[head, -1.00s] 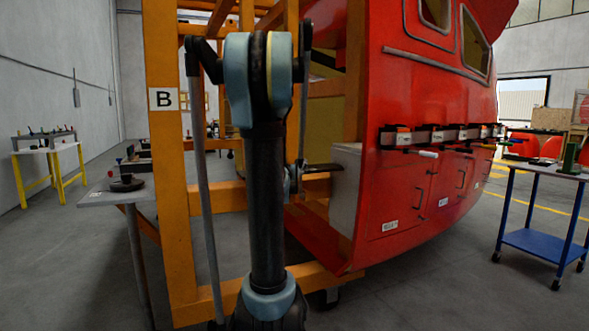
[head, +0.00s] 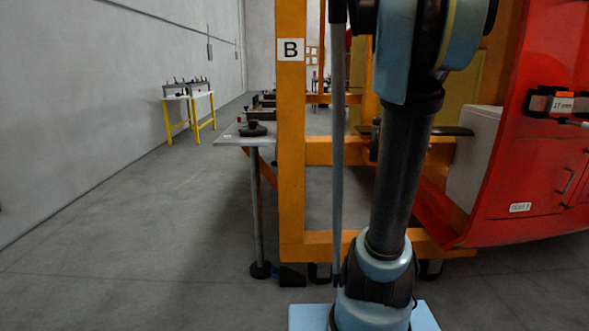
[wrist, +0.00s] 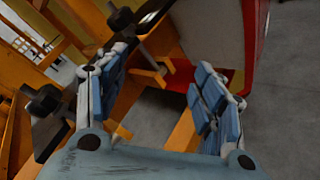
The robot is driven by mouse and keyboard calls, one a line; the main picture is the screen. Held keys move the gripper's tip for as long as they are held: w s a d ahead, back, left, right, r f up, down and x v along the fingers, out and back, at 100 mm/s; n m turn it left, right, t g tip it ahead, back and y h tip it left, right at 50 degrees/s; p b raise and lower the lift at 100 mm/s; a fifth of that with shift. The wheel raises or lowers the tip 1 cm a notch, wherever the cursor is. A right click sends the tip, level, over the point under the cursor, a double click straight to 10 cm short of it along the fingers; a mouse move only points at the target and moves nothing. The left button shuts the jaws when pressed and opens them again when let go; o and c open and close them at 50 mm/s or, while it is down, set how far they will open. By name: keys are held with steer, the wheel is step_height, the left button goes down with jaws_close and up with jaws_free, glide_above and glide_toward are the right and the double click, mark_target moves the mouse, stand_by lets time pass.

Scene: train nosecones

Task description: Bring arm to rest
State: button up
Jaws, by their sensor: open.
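My gripper (wrist: 158,85) is open in the wrist view, with its two blue-padded fingers apart and nothing between them. Beyond the fingers are orange frame bars, a pale box side and the grey floor. In the head view my arm stands upright at the right of centre, in front of the orange frame (head: 291,150) marked B. The gripper itself cannot be made out in the head view.
The red nosecone (head: 540,190) is at the right, with a pale box (head: 474,155) beside it. A small grey table (head: 235,140) stands left of the frame. A yellow-legged workbench (head: 180,97) is at the far left. The left floor is clear.

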steer(key=s+a+f+m+g+y, duration=0.4)
steer(key=s+a+f+m+y, duration=0.1)
steer(key=s+a+f+m, duration=0.4)
steer(key=s+a+f+m+g+y, duration=0.4)
steer(key=s+a+f+m+y, duration=0.2)
steer(key=s+a+f+m, duration=0.3)
steer(key=s+a+f, duration=0.4)
steer(key=s+a, duration=0.4)
steer(key=s, duration=0.2)
steer(key=shift+s+a+f+g, duration=0.15)
steer(key=shift+s+f+g, duration=0.15)
steer(key=shift+s+f, duration=0.1)
steer(key=shift+w+f, duration=0.15)
steer(key=shift+w, duration=0.35)
